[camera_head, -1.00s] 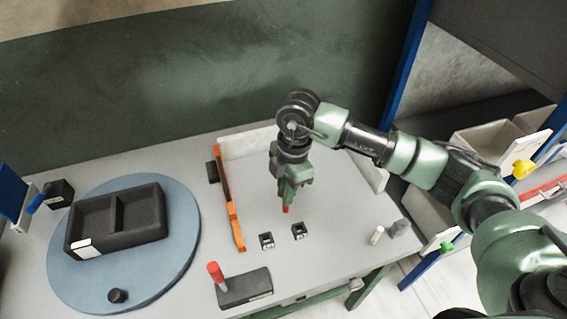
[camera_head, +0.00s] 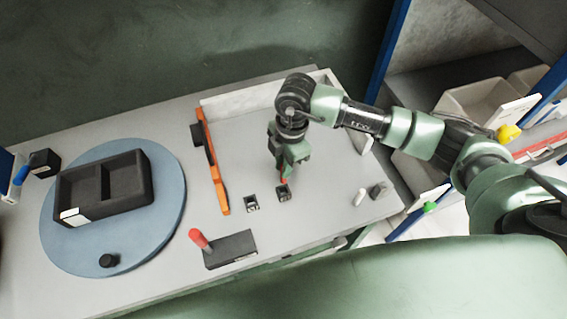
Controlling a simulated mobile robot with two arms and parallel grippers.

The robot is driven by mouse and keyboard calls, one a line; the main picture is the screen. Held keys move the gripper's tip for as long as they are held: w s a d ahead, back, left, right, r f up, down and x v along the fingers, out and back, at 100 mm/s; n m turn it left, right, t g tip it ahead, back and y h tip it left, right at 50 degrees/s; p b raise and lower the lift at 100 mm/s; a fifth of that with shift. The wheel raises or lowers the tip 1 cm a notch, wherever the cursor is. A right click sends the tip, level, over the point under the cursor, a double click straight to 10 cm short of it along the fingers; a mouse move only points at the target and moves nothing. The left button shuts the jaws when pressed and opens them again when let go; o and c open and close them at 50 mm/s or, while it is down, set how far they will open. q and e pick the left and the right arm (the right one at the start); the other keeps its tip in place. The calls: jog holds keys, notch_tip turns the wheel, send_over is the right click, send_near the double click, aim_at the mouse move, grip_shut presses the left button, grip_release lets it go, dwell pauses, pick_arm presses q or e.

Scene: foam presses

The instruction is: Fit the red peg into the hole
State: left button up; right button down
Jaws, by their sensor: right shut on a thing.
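My right gripper (camera_head: 286,170) points down over the table and is shut on the red peg (camera_head: 284,181). Only a short red tip of the peg shows below the fingers. The tip is right at or just above the right one of two small black blocks (camera_head: 283,194) with openings in their tops. I cannot tell whether the tip is inside it. The other small black block (camera_head: 252,204) stands to its left, apart from the peg. My left gripper is not in view.
An orange rail (camera_head: 213,165) stands left of the blocks. A dark base (camera_head: 231,250) with a red handle (camera_head: 198,238) is in front. A blue turntable (camera_head: 172,215) bears a black two-part tray (camera_head: 118,205). Small white and grey pieces (camera_head: 377,191) stand at right.

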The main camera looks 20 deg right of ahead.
aim_at(282, 182)
jog(key=shift+f+b, duration=0.3)
jog(key=shift+f, duration=0.35)
jog(key=shift+a+f+b, duration=0.1)
jog(key=shift+f+b, duration=0.2)
jog(key=shift+f, duration=0.1)
jog(key=shift+f+b, duration=0.9)
jog(key=shift+f, duration=0.3)
jog(key=shift+f+b, duration=1.55)
jog(key=shift+f, duration=0.85)
jog(key=c, duration=1.3)
grip_release()
jog(key=shift+r, duration=0.1)
